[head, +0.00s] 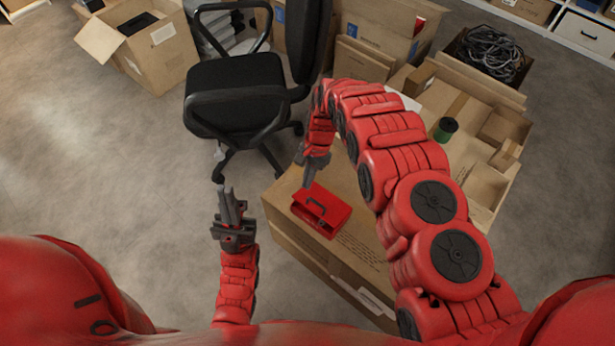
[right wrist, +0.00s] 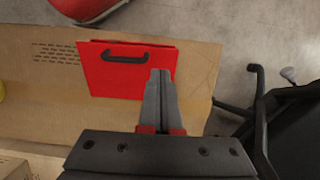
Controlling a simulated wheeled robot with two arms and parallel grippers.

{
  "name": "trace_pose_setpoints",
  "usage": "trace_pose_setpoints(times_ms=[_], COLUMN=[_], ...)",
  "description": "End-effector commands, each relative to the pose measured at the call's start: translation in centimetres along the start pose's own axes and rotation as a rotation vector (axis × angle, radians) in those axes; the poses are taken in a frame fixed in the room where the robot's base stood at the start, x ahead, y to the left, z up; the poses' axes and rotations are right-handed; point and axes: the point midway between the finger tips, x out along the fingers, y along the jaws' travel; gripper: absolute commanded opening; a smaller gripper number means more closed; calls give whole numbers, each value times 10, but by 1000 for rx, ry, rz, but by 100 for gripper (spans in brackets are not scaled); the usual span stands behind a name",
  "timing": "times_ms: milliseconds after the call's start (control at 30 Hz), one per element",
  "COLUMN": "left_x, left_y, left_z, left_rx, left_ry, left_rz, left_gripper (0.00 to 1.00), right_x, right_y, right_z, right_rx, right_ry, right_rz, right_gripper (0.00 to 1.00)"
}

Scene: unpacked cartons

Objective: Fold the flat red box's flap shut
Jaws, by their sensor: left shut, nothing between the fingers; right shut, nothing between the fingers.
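My right gripper (head: 307,180) is shut and empty, just beyond the box's far left corner. In the right wrist view its fingertips (right wrist: 160,73) overlap the box near its right edge; whether they touch is unclear. My left gripper (head: 229,192) is shut and empty, left of the carton.
The brown carton (head: 355,240) under the box has bare top around it. A black office chair (head: 237,95) stands close behind and left. Open cartons, a green spool (head: 446,129) and a box of cables (head: 492,52) are at right. The floor at left is clear.

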Motion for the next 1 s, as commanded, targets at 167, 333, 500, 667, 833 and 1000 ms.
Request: trace_pose_setpoints(times_ms=[167,333,500,667,833,1000], left_x=[-14,-24,-28,-31,-29,-16], left_y=[1,1,1,2,1,1], left_z=[2,4,5,5,5,3], left_rx=[0,0,0,0,0,0], left_ry=[0,0,0,0,0,0], left_rz=[0,0,0,0,0,0], left_gripper=[0,0,0,0,0,0], right_x=[20,37,53,68,66,50], right_y=[0,0,1,1,0,0], right_z=[-7,-11,-10,-8,-7,-2], right_rx=[0,0,0,0,0,0], right_ry=[1,0,-1,-1,0,0], right_rz=[-1,0,3,2,-1,0], right_gripper=[0,0,0,0,0,0])
